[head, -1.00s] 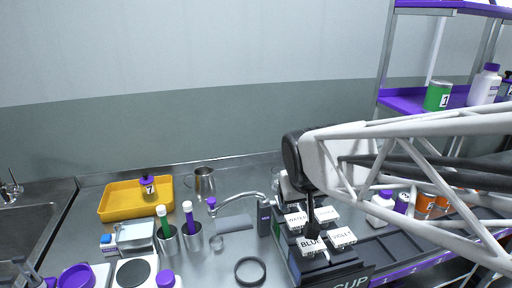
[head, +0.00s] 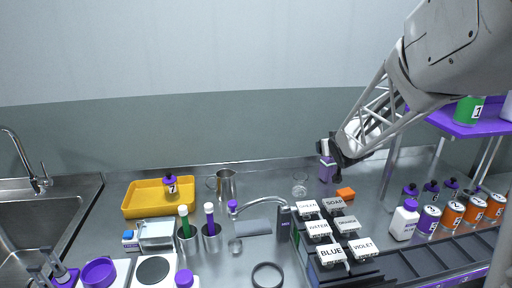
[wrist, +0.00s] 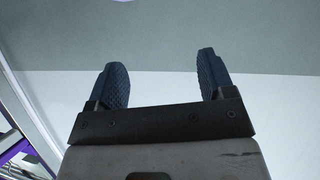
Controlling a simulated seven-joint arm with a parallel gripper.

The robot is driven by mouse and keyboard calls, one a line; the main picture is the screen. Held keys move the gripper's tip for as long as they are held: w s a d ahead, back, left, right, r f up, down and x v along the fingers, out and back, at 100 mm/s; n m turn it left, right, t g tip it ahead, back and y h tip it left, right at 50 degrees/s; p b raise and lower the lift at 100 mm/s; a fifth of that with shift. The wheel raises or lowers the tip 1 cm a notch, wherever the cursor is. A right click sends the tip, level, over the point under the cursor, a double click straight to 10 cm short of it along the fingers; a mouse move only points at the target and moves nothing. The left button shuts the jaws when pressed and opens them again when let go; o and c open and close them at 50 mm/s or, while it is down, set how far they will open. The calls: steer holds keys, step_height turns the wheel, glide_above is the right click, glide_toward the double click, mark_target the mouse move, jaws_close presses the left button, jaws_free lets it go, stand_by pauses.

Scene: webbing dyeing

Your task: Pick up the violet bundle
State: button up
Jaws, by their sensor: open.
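A small violet thing (head: 327,171), probably the violet bundle, stands upright at the back of the steel counter, beside an orange block (head: 345,194). My gripper (head: 334,176) is just beside and above it in the head view; dark and pale parts of my arm overlap its top, so I cannot tell whether they touch. In the wrist view my gripper (wrist: 160,80) is open, its two dark blue ribbed fingers wide apart with only wall between them. No bundle shows in the wrist view.
A glass beaker (head: 300,184) stands left of the violet thing. In front is a rack of labelled lids (head: 330,252), with bottles and cans (head: 453,213) to its right. A yellow tray (head: 133,205) and steel mug (head: 226,184) are at left. A violet shelf (head: 470,128) is at right.

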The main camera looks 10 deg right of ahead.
mark_target(330, 162)
steer(key=w+d+f+n+t+y, duration=0.2)
steer(key=w+d+f+t+y, duration=0.3)
steer(key=w+d+f, duration=0.5)
steer(key=shift+w+d+f+n, duration=0.35)
steer(key=shift+w+d, duration=0.55)
steer(key=shift+d, duration=0.4)
steer(key=shift+w+a, duration=0.15)
steer(key=shift+w, duration=0.5)
steer(key=shift+w+a, duration=0.15)
steer(key=shift+w, duration=0.5)
steer(key=shift+w+a, duration=0.2)
steer(key=shift+w, duration=0.65)
steer(key=shift+w+a, duration=0.2)
steer(key=shift+w, duration=0.6)
steer(key=shift+w+a, duration=0.2)
steer(key=shift+w, duration=0.65)
steer(key=shift+c, duration=0.3)
